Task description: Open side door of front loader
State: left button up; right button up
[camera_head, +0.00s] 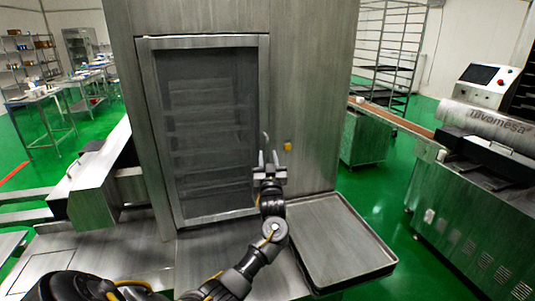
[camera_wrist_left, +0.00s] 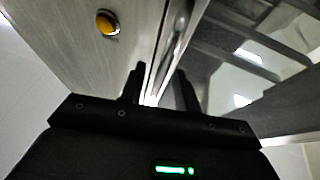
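The side door (camera_head: 162,120) is a tall metal frame with a dark see-through panel, set in the grey steel front loader (camera_head: 310,60). It looks closed, with shelf-like shapes behind the panel. A slim upright handle (camera_head: 265,141) sits at the door's right edge. My left gripper (camera_head: 268,159) is just below and in front of this handle, fingers pointing up. In the left wrist view the gripper (camera_wrist_left: 160,88) has its two fingers apart, with the door edge and handle (camera_wrist_left: 178,42) beyond the gap. Contact cannot be told. My right gripper is not in view.
A round yellow button (camera_head: 288,146) is right of the handle and shows in the left wrist view (camera_wrist_left: 107,23). A steel tray (camera_head: 335,240) juts out at lower right. A conveyor machine (camera_head: 470,210) stands at right, a rack (camera_head: 388,50) behind. Green floor lies between.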

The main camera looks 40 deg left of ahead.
pick_arm(q)
jog(key=shift+w+a+r, duration=0.2)
jog(key=shift+w+a, duration=0.25)
grip_shut()
